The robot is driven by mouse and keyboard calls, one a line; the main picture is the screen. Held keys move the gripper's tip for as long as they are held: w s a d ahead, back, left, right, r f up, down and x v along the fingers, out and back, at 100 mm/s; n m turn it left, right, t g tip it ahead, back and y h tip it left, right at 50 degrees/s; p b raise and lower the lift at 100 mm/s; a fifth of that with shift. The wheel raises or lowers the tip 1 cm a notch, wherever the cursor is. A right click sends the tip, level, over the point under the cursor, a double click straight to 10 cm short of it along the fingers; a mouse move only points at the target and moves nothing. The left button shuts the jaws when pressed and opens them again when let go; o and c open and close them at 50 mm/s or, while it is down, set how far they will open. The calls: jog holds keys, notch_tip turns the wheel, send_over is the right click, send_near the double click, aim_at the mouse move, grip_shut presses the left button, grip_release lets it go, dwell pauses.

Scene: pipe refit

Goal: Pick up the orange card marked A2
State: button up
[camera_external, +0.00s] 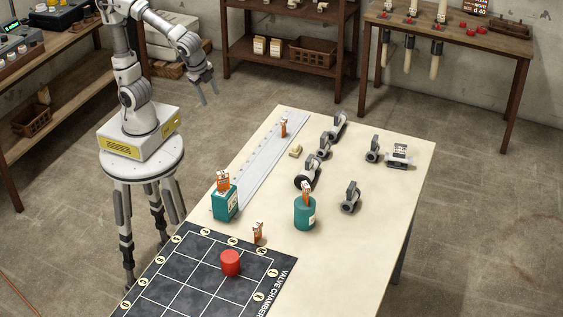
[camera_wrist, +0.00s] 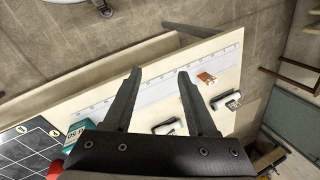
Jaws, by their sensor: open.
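Several small orange cards show in the external view, and their marks are too small to read, so I cannot tell which is A2. One card (camera_external: 283,127) stands at the far end of the table by the ruler. One card (camera_external: 222,181) is at the square teal container (camera_external: 225,204), one (camera_external: 306,189) at the round teal container (camera_external: 304,214), and one (camera_external: 257,232) stands by the dark mat. My gripper (camera_external: 207,90) is open and empty, raised beyond the table's left edge. The wrist view shows an orange card (camera_wrist: 206,77) right of my open gripper (camera_wrist: 158,74).
A long pale ruler (camera_external: 246,172) lies along the table's left side. Grey pipe fittings (camera_external: 338,125) stand across the far half. A red cylinder (camera_external: 230,262) stands on the gridded dark mat (camera_external: 190,257) at the near end. The table's right side is mostly clear.

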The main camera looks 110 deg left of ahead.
jog(key=w+a+f+m+g+y+b, duration=0.3)
jog(key=w+a+f+m+y+b, duration=0.35)
jog(key=w+f, duration=0.4)
jog(key=m+t+y+b, duration=0.2)
jog(key=m+y, duration=0.5)
jog(key=y, duration=0.1)
send_near(283, 126)
jog(key=d, duration=0.2)
jog(key=shift+d+r, duration=0.15)
jog(key=shift+d, duration=0.1)
jog(key=shift+w+a, duration=0.1)
jog(key=shift+a, duration=0.05)
jog(key=a+b, duration=0.3)
jog(key=a, duration=0.9)
jog(key=shift+s+a+f+b, duration=0.2)
jog(key=shift+a+b, duration=0.2)
jog(key=shift+a, duration=0.15)
jog(key=a+b, duration=0.1)
jog(key=a, duration=0.3)
jog(key=shift+s, duration=0.15)
grip_shut()
